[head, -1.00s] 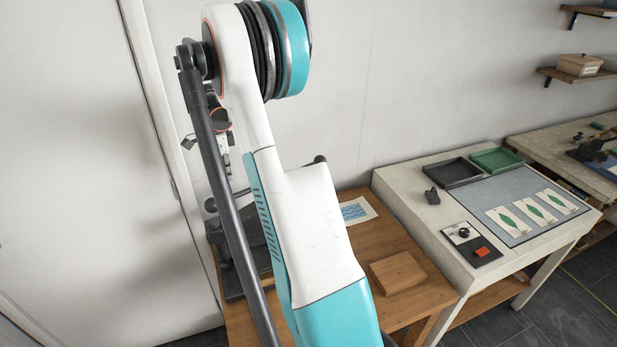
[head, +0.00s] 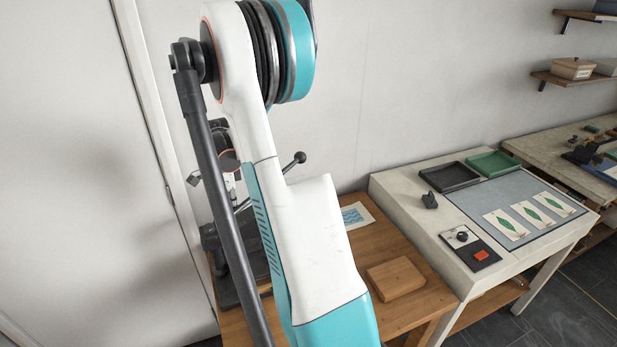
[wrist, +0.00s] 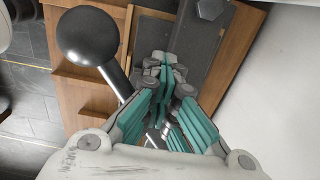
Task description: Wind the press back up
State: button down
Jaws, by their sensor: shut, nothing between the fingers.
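The press (head: 216,240), a dark machine on the wooden table, stands mostly hidden behind my arm in the head view. A lever with a black ball knob (head: 299,158) sticks up to the right of my arm, its rod running down and left behind the arm. In the wrist view a large black ball knob (wrist: 88,37) on a grey rod is close to the camera, left of my gripper (wrist: 163,68). The gripper's teal and grey fingers are shut and empty, apart from the knob. My arm hides the fingers in the head view.
The wooden table (head: 425,302) carries a wood block (head: 396,278) and a blue print (head: 356,215). To the right, a pale bench (head: 405,200) holds a black tray (head: 450,177), a green tray (head: 495,163) and cards. A white wall stands close behind.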

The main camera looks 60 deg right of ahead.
jog(key=s+d+p, duration=0.1)
jog(key=s+d, duration=0.2)
jog(key=s, duration=0.5)
jog(key=s+d+p, duration=0.1)
jog(key=s+d, duration=0.1)
jog(key=s, duration=0.5)
jog(key=s+d+r+b, duration=0.1)
jog(key=d+b, duration=0.2)
jog(key=d, duration=1.2)
jog(key=shift+s+d+b, duration=0.15)
jog(key=shift+d+b, duration=0.05)
jog(key=shift+b, duration=0.1)
notch_tip(320, 180, up, 9)
jog(key=s+a+p, duration=0.1)
jog(key=a+p, duration=0.1)
jog(key=p, duration=0.2)
jog(key=shift+s+a, duration=0.15)
jog(key=shift+a, duration=0.1)
